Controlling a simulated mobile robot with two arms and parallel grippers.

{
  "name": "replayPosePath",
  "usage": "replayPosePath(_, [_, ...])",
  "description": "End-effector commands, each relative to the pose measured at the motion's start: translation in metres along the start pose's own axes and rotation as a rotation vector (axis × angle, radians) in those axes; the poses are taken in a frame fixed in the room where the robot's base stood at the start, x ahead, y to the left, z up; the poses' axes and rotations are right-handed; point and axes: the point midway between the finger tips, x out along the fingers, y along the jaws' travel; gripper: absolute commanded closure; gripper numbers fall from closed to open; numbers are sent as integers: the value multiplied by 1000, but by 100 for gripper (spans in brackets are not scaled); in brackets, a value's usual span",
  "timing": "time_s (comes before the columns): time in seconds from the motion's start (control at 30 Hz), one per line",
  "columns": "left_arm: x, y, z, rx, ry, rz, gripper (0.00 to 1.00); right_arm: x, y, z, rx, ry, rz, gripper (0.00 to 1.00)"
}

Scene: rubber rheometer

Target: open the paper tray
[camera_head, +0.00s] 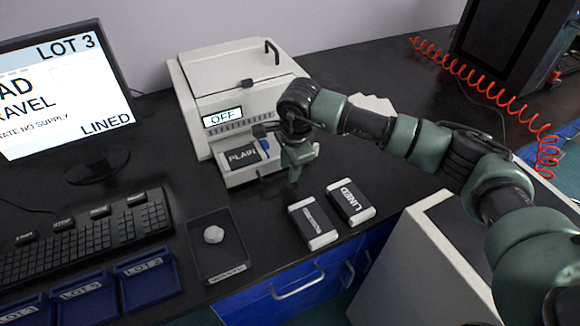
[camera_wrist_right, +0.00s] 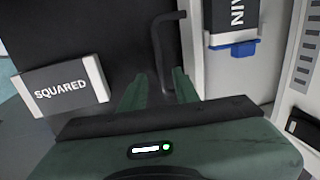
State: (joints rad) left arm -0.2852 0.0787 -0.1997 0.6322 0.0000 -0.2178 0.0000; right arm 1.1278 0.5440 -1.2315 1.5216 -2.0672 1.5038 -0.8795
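The off-white machine (camera_head: 238,85) has a display reading OFF. At its front, a light tray-like part (camera_head: 243,178) juts out, with a dark pack marked PLAIN (camera_head: 242,156) on it. The PLAIN pack also shows at the top right of the right wrist view (camera_wrist_right: 230,20). My right gripper (camera_head: 293,178) points down beside the right end of this part. In the right wrist view its fingers (camera_wrist_right: 158,85) are apart, with a dark bent bar handle (camera_wrist_right: 159,50) between them. I cannot tell whether they touch it. My left gripper is not in view.
A LINED pack (camera_head: 350,202) and a pack marked SQUARED in the right wrist view (camera_wrist_right: 66,85) lie near the counter's front edge. A shallow dark tray (camera_head: 232,262) holds a pale knob-like piece. A keyboard (camera_head: 85,235), monitor (camera_head: 60,85) and blue LOT bins (camera_head: 150,278) stand left.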

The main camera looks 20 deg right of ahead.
Motion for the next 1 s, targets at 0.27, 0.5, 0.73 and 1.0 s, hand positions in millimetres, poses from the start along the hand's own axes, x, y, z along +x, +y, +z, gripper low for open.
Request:
replayPosePath(0.27, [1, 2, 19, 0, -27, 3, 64, -6, -1, 0, 0, 0, -2, 69])
replayPosePath(0.5, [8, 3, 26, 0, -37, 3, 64, -44, -1, -1, 0, 1, -6, 69])
replayPosePath(0.73, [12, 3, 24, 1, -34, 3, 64, -73, 0, -1, 0, 1, -2, 69])
replayPosePath(1.0, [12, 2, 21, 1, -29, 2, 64, -78, 0, -1, 1, 0, -1, 69])
